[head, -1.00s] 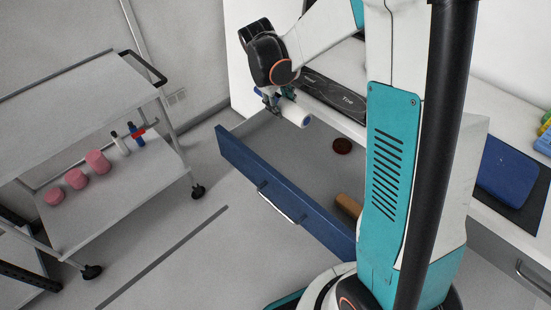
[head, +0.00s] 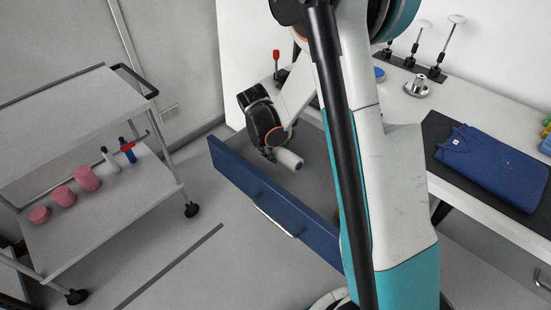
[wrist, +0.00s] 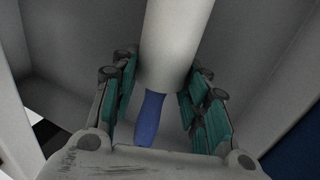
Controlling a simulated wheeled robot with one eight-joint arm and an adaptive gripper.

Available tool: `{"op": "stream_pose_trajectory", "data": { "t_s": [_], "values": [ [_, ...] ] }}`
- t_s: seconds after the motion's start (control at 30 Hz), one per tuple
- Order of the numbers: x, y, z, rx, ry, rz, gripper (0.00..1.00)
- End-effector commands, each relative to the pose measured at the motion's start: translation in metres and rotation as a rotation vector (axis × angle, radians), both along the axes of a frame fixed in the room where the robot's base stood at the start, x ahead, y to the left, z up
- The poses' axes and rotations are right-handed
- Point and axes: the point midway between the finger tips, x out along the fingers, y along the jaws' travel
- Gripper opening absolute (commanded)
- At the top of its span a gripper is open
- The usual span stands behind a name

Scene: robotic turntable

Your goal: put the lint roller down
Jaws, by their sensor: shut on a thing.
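The lint roller has a white cylinder (head: 289,158) and a blue handle (wrist: 149,118). My gripper (head: 270,153) is shut on it, with the green-padded fingers on either side of the roller in the wrist view (wrist: 160,100). The roller is at the open drawer, behind its blue front (head: 265,192). In the wrist view the grey drawer interior (wrist: 70,45) lies around and beyond the roller. I cannot tell whether the roller touches the drawer floor. My arm hides much of the drawer.
A grey cart (head: 115,200) at left holds several pink cylinders (head: 63,196), a white bottle (head: 109,160) and a blue bottle (head: 127,150). A worktop at right bears a folded blue cloth (head: 490,160) on a dark mat. Floor between cart and drawer is clear.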

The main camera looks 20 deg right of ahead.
Motion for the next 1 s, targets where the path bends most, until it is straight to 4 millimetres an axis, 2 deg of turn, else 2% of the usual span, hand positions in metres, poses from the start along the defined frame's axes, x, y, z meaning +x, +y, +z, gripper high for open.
{"op": "stream_pose_trajectory", "data": {
  "t_s": [0.2,0.63,0.67,0.7,0.73,1.0],
  "values": [
    [0.0,0.0,-0.034,0.0,0.0,0.0,0.11],
    [0.0,0.0,-0.039,0.0,0.0,0.0,0.11],
    [0.0,0.0,-0.038,0.0,0.0,0.0,0.48],
    [0.0,0.0,-0.038,0.0,0.0,0.0,0.57],
    [0.0,0.0,-0.038,0.0,0.0,0.0,0.62],
    [0.0,0.0,-0.038,0.0,0.0,0.0,0.62]
  ]
}}
